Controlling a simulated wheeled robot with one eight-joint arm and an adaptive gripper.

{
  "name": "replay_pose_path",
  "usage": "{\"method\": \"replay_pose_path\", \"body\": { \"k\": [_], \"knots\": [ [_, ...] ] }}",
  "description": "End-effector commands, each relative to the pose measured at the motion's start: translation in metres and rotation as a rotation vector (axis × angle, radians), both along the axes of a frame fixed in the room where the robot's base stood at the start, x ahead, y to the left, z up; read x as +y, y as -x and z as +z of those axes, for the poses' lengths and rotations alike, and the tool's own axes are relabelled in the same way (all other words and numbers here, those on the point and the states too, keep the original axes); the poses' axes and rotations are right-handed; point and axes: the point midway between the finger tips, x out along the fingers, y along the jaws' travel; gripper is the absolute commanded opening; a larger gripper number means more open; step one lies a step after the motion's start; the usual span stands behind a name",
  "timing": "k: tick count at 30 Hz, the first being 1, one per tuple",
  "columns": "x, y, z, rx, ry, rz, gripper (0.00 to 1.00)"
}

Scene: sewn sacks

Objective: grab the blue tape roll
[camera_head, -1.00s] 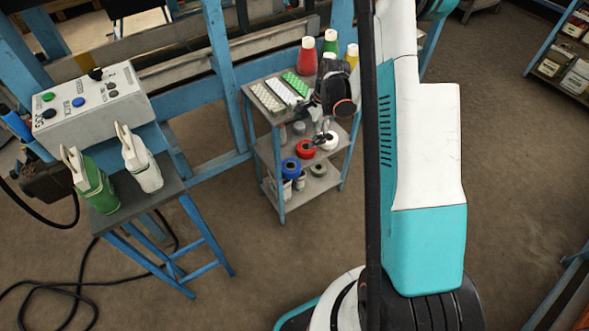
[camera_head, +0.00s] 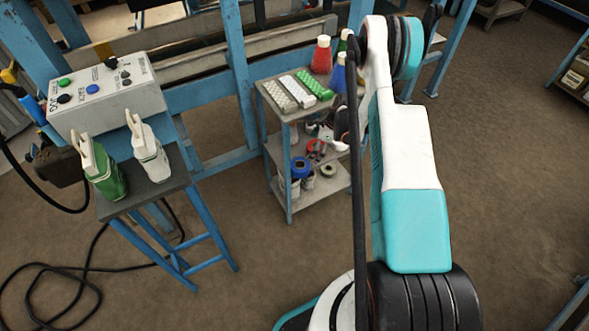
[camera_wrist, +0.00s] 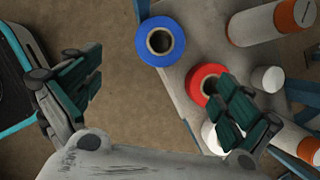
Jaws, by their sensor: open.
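The blue tape roll (camera_wrist: 143,44) sits near the corner of a grey shelf in the wrist view, its hole facing the camera. The blue roll shows beyond the gap between the fingers, toward the top of the wrist view, apart from both. A red roll (camera_wrist: 193,82) lies beside it, partly covered by the right finger. In the head view my arm hides part of the gripper.
A blue cart leg (camera_wrist: 143,10) is close by.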

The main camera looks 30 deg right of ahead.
Motion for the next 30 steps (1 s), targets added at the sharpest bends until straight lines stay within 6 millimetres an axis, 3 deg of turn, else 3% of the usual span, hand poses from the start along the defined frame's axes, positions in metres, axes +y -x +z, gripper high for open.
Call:
{"method": "replay_pose_path", "body": {
  "k": [5, 15, 24, 30],
  "knots": [
    [0.003, -0.004, -0.018, 0.0, -0.005, -0.011, 0.98],
    [0.022, -0.018, -0.073, 0.0, -0.004, -0.009, 0.98],
    [0.027, -0.022, -0.088, 0.0, -0.004, -0.009, 0.98],
    [0.036, -0.027, -0.113, 0.0, -0.003, -0.007, 0.98]
  ]
}}
